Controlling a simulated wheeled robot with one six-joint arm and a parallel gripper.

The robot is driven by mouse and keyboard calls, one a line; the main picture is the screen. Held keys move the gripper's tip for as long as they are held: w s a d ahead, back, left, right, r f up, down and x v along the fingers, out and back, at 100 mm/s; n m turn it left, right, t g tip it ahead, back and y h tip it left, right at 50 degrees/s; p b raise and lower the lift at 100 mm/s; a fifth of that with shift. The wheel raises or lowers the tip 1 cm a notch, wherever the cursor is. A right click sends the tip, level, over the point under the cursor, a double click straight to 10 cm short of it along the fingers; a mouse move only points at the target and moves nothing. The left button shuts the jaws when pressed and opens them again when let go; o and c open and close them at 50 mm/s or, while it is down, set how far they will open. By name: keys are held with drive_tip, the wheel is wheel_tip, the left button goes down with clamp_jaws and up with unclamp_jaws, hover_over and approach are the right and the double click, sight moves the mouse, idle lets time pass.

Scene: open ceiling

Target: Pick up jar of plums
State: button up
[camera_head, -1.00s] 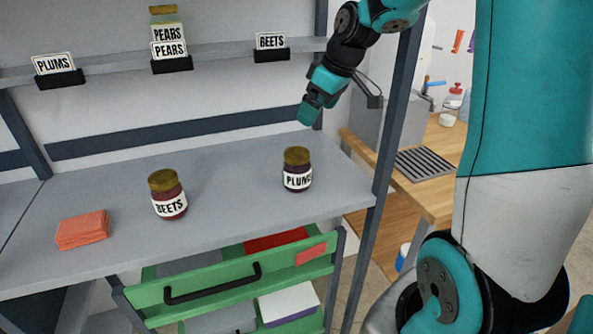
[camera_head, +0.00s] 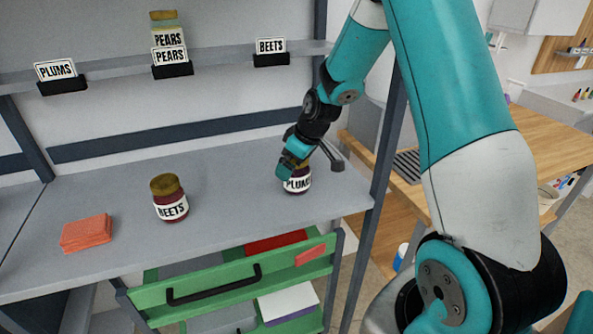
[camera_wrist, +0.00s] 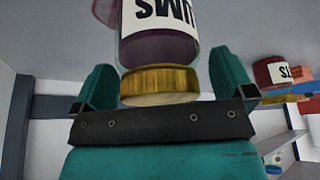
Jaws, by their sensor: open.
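The jar of plums (camera_head: 297,184) stands upright on the grey shelf at the right in the head view, its label reading PLUMS. My gripper (camera_head: 289,167) is at the jar's top and hides its lid there. In the wrist view the jar (camera_wrist: 160,45) appears upside down, with its gold lid (camera_wrist: 160,84) between the two teal fingers of my gripper (camera_wrist: 161,82). The fingers stand apart, with a gap visible beside the lid on each side.
A jar of beets (camera_head: 169,198) and a stack of orange cloths (camera_head: 86,232) stand to the left on the grey shelf (camera_head: 235,215). A jar of pears (camera_head: 167,35) is on the upper ledge among name cards. A green drawer (camera_head: 215,290) is below. A dark upright post (camera_head: 384,150) is close on the right.

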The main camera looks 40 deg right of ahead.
drive_tip(key=shift+w+f, duration=0.1)
drive_tip(key=shift+f, duration=0.1)
drive_tip(key=c, duration=1.2)
drive_tip(key=shift+r, duration=0.1)
